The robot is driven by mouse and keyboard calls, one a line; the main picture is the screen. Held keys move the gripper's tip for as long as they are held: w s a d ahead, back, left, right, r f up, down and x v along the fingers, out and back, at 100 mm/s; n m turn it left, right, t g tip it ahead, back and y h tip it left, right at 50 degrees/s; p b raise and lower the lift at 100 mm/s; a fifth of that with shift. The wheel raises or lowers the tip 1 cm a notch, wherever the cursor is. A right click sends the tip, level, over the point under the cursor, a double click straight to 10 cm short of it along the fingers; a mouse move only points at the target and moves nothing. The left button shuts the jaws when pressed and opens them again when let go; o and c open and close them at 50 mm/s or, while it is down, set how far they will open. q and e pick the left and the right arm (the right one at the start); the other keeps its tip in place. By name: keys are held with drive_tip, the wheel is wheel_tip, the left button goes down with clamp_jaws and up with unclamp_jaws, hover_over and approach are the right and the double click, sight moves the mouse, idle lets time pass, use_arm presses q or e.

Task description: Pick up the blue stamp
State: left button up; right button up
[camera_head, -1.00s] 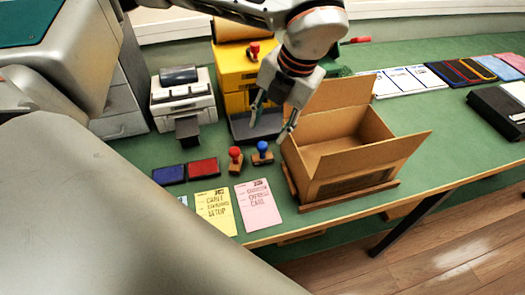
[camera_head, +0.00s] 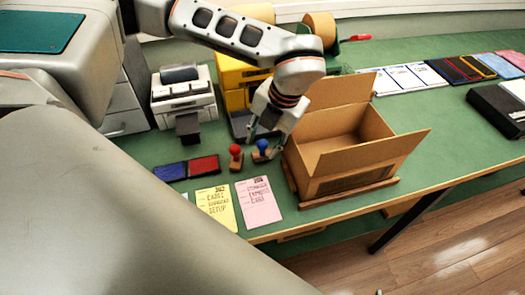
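The blue stamp (camera_head: 262,147) has a blue knob on a brown wooden base. It stands on the green table just left of the open cardboard box. My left gripper (camera_head: 263,145) comes down from above and its fingers are around or right beside the stamp's knob. The fingers look apart, and I cannot see them pressing on the knob. My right gripper is not in view.
A red stamp (camera_head: 235,157) stands close on the left. The cardboard box (camera_head: 345,150) is close on the right, its flaps raised. Blue and red ink pads (camera_head: 203,167), a yellow card (camera_head: 216,209) and a pink card (camera_head: 259,202) lie in front. A small printer (camera_head: 184,100) stands behind left.

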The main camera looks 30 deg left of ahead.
sight(264, 143)
use_arm(q)
clamp_jaws()
wheel_tip(264, 143, up, 20)
drive_tip(key=shift+p, duration=0.3)
idle(0.4)
